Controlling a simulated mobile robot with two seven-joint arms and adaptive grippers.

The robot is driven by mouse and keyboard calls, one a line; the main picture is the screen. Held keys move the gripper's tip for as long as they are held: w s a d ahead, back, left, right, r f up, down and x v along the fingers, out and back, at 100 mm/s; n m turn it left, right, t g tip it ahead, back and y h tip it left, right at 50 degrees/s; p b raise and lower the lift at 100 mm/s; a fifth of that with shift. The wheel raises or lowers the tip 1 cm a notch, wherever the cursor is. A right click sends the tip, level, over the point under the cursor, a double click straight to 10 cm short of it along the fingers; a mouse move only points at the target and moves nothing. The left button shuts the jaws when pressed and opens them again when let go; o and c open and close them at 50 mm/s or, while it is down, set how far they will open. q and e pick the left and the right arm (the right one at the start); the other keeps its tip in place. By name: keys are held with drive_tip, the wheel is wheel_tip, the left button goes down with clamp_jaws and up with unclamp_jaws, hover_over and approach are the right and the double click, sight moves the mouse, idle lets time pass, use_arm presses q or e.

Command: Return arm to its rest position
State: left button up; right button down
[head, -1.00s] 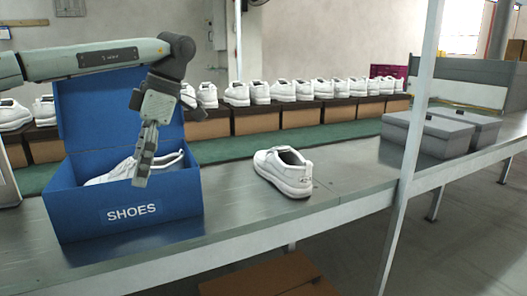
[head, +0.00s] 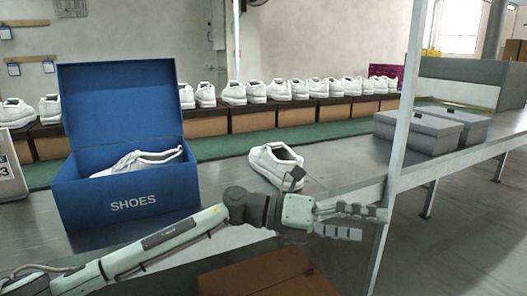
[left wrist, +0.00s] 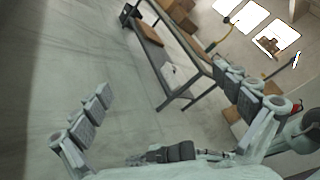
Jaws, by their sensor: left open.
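My left gripper (head: 372,224) is open and empty, with its fingers pointing right in front of the table's front edge in the head view. A blue shoe box (head: 85,205) marked SHOES stands open on the table at the left, lid raised. A white shoe (head: 150,160) lies inside it. Another white shoe (head: 268,166) sits on the table behind my gripper, its lower front partly hidden by my wrist.
A steel table (head: 345,182) runs across, with an upright white post (head: 404,110) close to the right of my gripper. Grey boxes (head: 415,133) stand at right. A cardboard box (head: 265,275) lies below the table. Shoes line the back shelf.

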use_arm(q)
drive_tip(key=w+a+n+t, duration=0.9)
drive_tip(key=n+t, duration=0.6)
drive_tip(key=n, duration=0.4)
drive_tip(key=w+a+f+n+t+y, duration=0.2)
drive_tip(key=a+f+n+t+y, duration=0.1)
drive_tip(key=a+f+n+y, duration=1.1)
drive_tip(key=s+a+f+n+g+y, duration=0.2)
drive_tip(key=s+a+f+n+g, duration=0.15)
drive_tip(key=s+a+f, duration=0.55)
drive_tip(key=s+a+f+n+g+y, duration=0.1)
drive_tip(key=s+a+f+n+g, duration=0.4)
drive_tip(key=f, duration=0.6)
drive_tip(key=s+a+f+g, duration=0.1)
drive_tip(key=s+a+f, duration=0.1)
drive_tip(key=s, duration=0.3)
drive_tip(key=s+a+f+n+g, duration=0.1)
drive_tip(key=s+a+f, duration=0.2)
drive_tip(key=s, duration=0.3)
drive_tip(key=s+a+f+n+g+y, duration=0.1)
drive_tip(key=s+a+f+g, duration=0.1)
drive_tip(key=s, duration=0.4)
drive_tip(key=shift+s+a+f+p, duration=0.25)
drive_tip(key=shift+a+f+p, duration=0.15)
drive_tip(key=shift+a+f, duration=0.35)
